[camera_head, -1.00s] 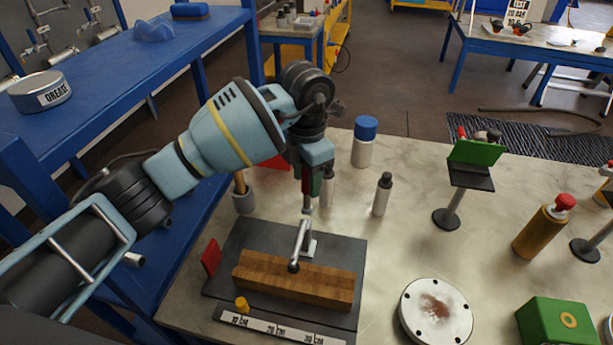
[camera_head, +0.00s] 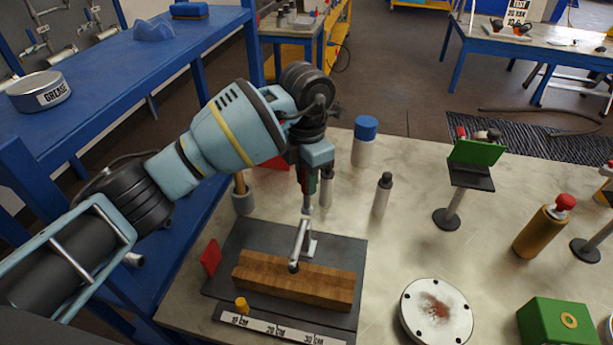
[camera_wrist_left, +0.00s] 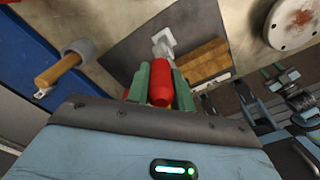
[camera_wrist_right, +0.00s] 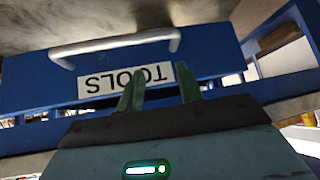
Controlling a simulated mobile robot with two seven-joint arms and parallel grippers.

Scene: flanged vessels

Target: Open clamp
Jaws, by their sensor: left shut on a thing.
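The toggle clamp (camera_head: 301,245) stands on the dark plate (camera_head: 240,250), with its metal arm reaching over a wooden block (camera_head: 300,283). The clamp's metal base also shows in the left wrist view (camera_wrist_left: 164,43). My left gripper (camera_head: 308,190) is above the clamp, pointing down. In the left wrist view, its green fingers (camera_wrist_left: 161,88) are shut on the clamp's red handle (camera_wrist_left: 161,80), which stands up between them. The gripper partly hides the handle in the head view. My right gripper (camera_wrist_right: 160,86) is open and empty, in front of a blue drawer.
A grey bottle (camera_head: 383,194), a blue-capped jar (camera_head: 364,145) and a wooden-handled mallet (camera_head: 242,195) stand near the clamp. A round flange (camera_head: 437,310) lies to its right. The drawer labelled TOOLS (camera_wrist_right: 140,80) fills the right wrist view. Bare tabletop (camera_head: 400,250) lies between plate and stand.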

